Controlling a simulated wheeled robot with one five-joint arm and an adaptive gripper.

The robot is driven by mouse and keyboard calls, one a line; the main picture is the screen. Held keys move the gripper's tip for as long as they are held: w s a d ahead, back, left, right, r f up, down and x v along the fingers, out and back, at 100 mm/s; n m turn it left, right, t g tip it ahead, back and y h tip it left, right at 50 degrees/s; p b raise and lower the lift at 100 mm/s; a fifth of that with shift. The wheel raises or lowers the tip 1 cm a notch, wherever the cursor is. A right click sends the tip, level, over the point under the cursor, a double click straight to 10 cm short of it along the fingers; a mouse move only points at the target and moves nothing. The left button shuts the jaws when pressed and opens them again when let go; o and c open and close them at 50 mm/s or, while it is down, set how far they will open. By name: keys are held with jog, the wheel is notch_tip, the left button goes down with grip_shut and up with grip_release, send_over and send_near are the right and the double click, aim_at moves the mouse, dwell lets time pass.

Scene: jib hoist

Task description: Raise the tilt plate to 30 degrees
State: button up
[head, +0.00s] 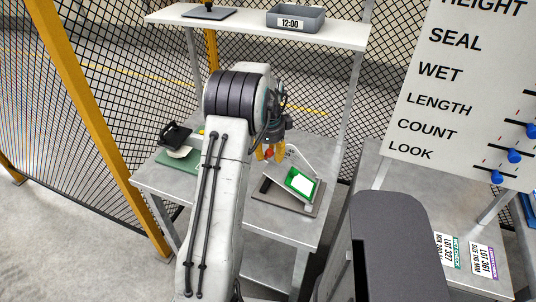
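The tilt plate (278,185) stands tilted on a dark-edged base on the grey bench, with its right part lower in the picture. A green frame with a white centre (300,181) lies on it. A pale upright piece with a curved edge (296,157) stands behind it. My gripper (270,153) points down at the plate's upper left side. Its yellow fingertips are apart, with a small red thing showing between or behind them. I cannot tell whether they touch it. My arm and gripper hide the plate's left part, and no angle reading is legible.
A black device and green pad (178,160) sit on the bench's left. A shelf (240,27) above holds a grey bin (296,18) marked 12:00. A white slider board (465,90) and a table with lot cards (483,260) stand right. Mesh fencing (120,100) lies behind.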

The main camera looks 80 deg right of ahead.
jog(key=shift+o, duration=1.4)
jog(key=shift+s, duration=0.1)
notch_tip(320, 180, up, 12)
jog(key=a, duration=0.1)
jog(key=shift+a, duration=0.25)
jog(key=shift+f, duration=0.1)
